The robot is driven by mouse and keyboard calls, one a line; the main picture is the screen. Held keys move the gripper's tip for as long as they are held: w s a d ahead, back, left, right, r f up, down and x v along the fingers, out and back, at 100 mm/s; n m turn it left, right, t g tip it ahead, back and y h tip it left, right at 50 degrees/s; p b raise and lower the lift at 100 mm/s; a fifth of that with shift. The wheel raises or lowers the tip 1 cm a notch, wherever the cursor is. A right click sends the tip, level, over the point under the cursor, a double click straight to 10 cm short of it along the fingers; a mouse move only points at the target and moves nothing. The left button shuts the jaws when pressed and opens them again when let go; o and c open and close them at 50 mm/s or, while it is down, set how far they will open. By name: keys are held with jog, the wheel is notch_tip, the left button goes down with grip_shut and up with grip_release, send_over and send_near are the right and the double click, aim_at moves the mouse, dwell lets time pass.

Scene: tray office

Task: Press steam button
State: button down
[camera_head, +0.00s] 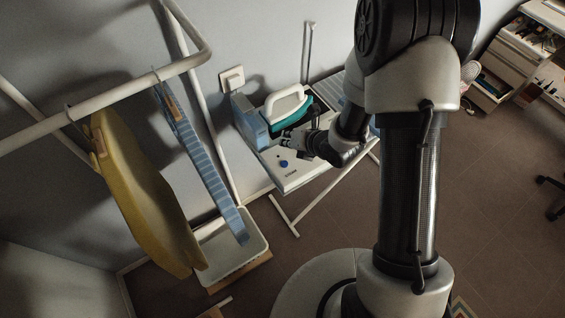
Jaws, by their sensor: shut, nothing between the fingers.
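The steam button (284,163) is a small round blue button on a white panel (302,176), with a dark label beside it. The panel is at the near end of the ironing station. My gripper (287,142) is shut and empty. In the picture it is just above the button, with a small visible gap between them; I cannot tell its exact height over the panel. A teal iron (296,118) with a white handle stands behind my gripper, partly hidden by my arm.
A light blue block (249,122) stands left of the iron. A clothes rail (110,92) at left holds a yellow garment (140,195) and a blue striped garment (200,160). A white tray (226,262) sits below. A drawer unit (520,45) is far right; open floor lies between.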

jog(key=b, duration=0.5)
send_over(287, 162)
notch_tip(287, 162, down, 8)
jog(key=shift+r, duration=0.1)
jog(key=shift+f+b, duration=0.5)
jog(key=shift+b, duration=0.2)
jog(key=shift+f, duration=0.15)
dwell(0.7)
jog(key=shift+f+b, duration=0.3)
jog(key=shift+b, duration=0.5)
jog(key=shift+f+b, duration=0.4)
jog(key=shift+b, duration=0.2)
dwell(0.4)
jog(key=shift+r, duration=0.85)
